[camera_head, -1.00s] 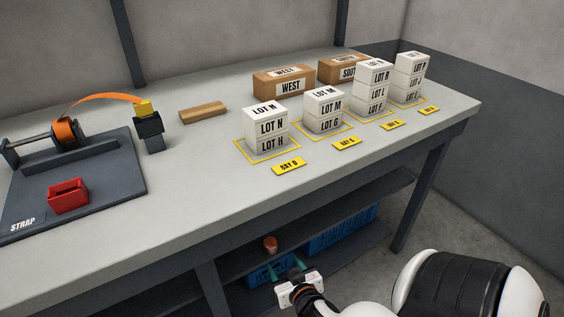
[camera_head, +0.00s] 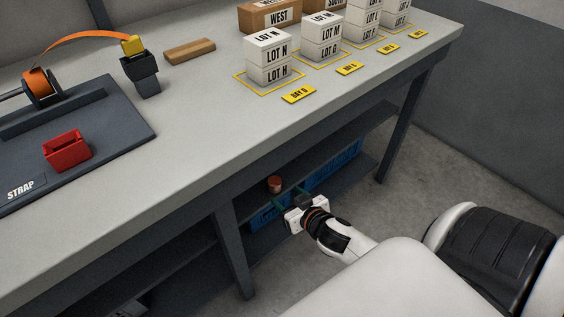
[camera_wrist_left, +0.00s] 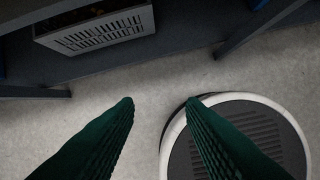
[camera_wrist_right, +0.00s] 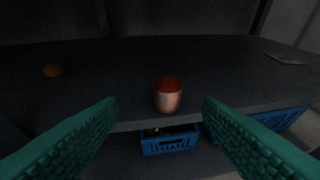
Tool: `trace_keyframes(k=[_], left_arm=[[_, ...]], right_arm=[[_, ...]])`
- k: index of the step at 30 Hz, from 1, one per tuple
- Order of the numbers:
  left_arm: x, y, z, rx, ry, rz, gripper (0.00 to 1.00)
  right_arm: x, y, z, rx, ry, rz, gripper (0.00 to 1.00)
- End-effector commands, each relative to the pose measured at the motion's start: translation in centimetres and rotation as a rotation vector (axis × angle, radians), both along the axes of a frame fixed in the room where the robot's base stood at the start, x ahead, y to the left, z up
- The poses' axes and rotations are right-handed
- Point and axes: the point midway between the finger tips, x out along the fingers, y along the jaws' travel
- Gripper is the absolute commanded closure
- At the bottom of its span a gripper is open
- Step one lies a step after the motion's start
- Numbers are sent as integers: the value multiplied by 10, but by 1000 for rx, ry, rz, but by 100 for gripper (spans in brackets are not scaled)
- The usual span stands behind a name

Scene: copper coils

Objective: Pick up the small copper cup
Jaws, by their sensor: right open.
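The small copper cup (camera_wrist_right: 168,96) stands upright near the front edge of the dark shelf under the table. It also shows in the head view (camera_head: 274,184), just beyond my right gripper (camera_head: 290,198). In the right wrist view my right gripper (camera_wrist_right: 160,108) is open, its green fingers on either side of the cup's line and short of it, touching nothing. My left gripper (camera_wrist_left: 160,100) is open and empty above the floor; it is not in the head view.
Blue crates (camera_wrist_right: 170,141) sit below the shelf (camera_wrist_right: 120,70) that bears the cup. An orange round thing (camera_wrist_right: 53,70) lies on that shelf at left, and a flat grey piece (camera_wrist_right: 286,59) at right. A table leg (camera_head: 230,250) stands left of my right gripper. The tabletop (camera_head: 190,130) is above.

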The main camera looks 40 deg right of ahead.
Motion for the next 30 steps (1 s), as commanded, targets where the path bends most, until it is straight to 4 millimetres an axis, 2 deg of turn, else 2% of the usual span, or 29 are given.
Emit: trace_keyframes(k=[7,9,17,27,30], left_arm=[[0,0,-14,0,1,0,64],[9,-3,-13,-9,-46,-4,64],[28,-9,-9,-30,-146,-11,64],[79,-26,11,-92,-442,-33,64],[89,-29,18,-107,-507,-38,64]], right_arm=[[40,-4,-17,-3,-3,1,40],[49,-5,-21,-2,-2,1,40],[63,-7,-26,-1,-1,0,40],[95,-16,-39,-1,-2,0,40],[103,-17,-42,-1,-1,0,40]])
